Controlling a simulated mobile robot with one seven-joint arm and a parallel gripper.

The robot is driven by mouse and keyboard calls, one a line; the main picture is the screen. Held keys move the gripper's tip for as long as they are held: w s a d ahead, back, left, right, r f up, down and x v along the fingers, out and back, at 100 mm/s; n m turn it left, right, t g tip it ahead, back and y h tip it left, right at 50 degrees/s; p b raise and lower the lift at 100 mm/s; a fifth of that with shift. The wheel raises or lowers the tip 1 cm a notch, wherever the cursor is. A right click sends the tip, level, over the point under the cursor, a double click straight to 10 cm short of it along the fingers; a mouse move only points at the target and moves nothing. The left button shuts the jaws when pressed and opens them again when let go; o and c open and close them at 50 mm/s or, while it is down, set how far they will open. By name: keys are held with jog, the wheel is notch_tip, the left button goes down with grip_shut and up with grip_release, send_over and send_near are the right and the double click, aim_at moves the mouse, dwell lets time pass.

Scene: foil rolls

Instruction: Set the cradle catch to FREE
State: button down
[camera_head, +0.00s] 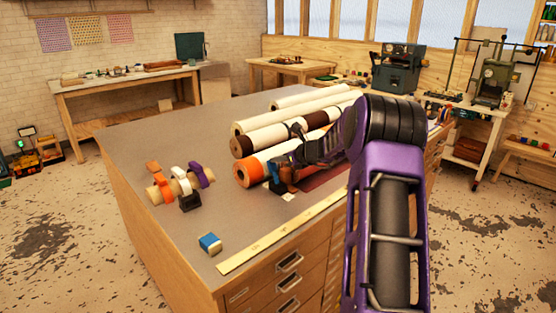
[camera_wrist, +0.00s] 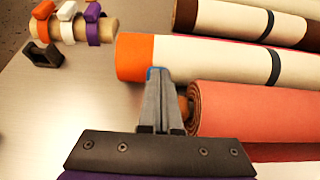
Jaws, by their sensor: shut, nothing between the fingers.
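My gripper (camera_wrist: 158,82) is shut and empty in the wrist view. Its fingertips are beside the near end of a coral roll (camera_wrist: 255,112) and in front of an orange-ended roll (camera_wrist: 135,57). A small blue piece (camera_wrist: 155,71) shows just past the fingertips; it may be part of the cradle catch, but I cannot tell its setting. In the head view a small dark and blue fitting (camera_head: 278,188) sits at the front end of the rolls, below my gripper. I cannot tell whether the fingers touch it. My wrist and fingers hide part of the area.
Cream and brown-ended rolls (camera_head: 243,147) lie behind. A wooden peg with orange, white and purple clips (camera_head: 178,187) is left on the bench top. The bench's left side is clear.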

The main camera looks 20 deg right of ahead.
jog(key=shift+w+a+r, duration=0.15)
jog(key=shift+w+r, duration=0.1)
dwell(0.6)
jog(key=shift+s+d+r+p, duration=0.2)
jog(key=shift+s+r+p, duration=0.05)
jog(key=shift+s+p, duration=0.1)
jog(key=s+d+r, duration=0.2)
jog(key=s+r, duration=0.4)
jog(key=r, duration=0.4)
jog(key=shift+d+r, duration=0.15)
